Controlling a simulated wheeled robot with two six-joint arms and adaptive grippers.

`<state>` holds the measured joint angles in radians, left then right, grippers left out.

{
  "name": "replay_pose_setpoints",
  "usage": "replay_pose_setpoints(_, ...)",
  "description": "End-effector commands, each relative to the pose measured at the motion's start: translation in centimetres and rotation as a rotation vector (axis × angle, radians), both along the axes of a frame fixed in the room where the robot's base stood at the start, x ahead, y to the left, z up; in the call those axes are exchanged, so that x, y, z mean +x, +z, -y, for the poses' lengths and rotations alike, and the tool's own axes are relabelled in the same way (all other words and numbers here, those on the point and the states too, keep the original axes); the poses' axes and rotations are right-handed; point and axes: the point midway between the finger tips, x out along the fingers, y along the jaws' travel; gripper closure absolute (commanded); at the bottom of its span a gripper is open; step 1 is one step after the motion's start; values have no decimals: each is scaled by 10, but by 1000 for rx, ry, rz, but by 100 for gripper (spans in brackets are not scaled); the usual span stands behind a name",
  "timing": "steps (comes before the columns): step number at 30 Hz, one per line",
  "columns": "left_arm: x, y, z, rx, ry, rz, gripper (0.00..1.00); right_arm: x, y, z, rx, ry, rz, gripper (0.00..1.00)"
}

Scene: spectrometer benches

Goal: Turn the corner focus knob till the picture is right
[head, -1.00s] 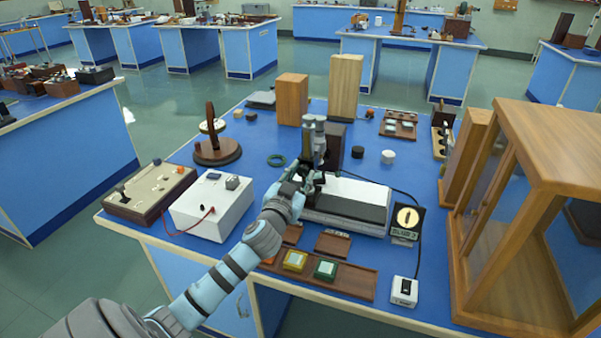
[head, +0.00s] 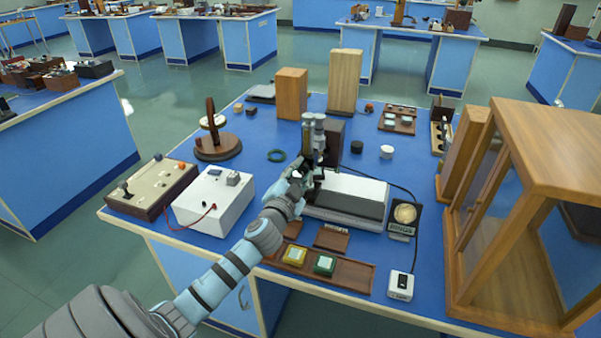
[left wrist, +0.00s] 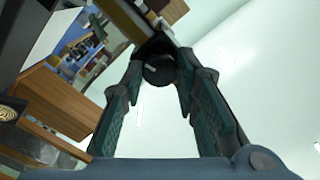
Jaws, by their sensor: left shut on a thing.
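The microscope (head: 314,133) stands at the middle of the bench, left of a white and grey unit. My left gripper (head: 306,181) is at the microscope's lower part and hides most of it. In the left wrist view the dark round focus knob (left wrist: 158,71) sits between the fingertips of my left gripper (left wrist: 160,63), which are shut on it. The small picture screen (head: 404,214) shows a pale tan disc with fine texture on a dark ground. The lettering below it is too small to read. My right gripper is not in view.
The white and grey unit (head: 348,188) is right of the gripper. A white box with a red lead (head: 212,204) and a wooden slide tray (head: 352,276) are near. A large wooden frame (head: 548,135) fills the right. The front right bench top is partly clear.

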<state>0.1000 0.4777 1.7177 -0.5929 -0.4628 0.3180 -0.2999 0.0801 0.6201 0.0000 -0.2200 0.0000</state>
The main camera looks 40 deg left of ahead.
Motion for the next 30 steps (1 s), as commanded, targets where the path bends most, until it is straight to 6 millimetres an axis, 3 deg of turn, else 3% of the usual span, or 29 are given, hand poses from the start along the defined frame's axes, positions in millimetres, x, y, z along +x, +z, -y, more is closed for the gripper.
replay_pose_setpoints(7, 0, 0, 0, -1, -1, 1, 100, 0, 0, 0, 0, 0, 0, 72)
replay_pose_setpoints(8, 0, 0, 0, -1, -1, 1, 71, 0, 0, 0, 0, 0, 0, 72)
replay_pose_setpoints(12, 0, 0, 0, -2, -1, 1, 52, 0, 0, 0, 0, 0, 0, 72)
replay_pose_setpoints(23, -8, -1, 3, 0, 0, -1, 52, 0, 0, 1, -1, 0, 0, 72)
replay_pose_setpoints(30, -65, -1, 23, -1, -3, -2, 52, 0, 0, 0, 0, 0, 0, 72)
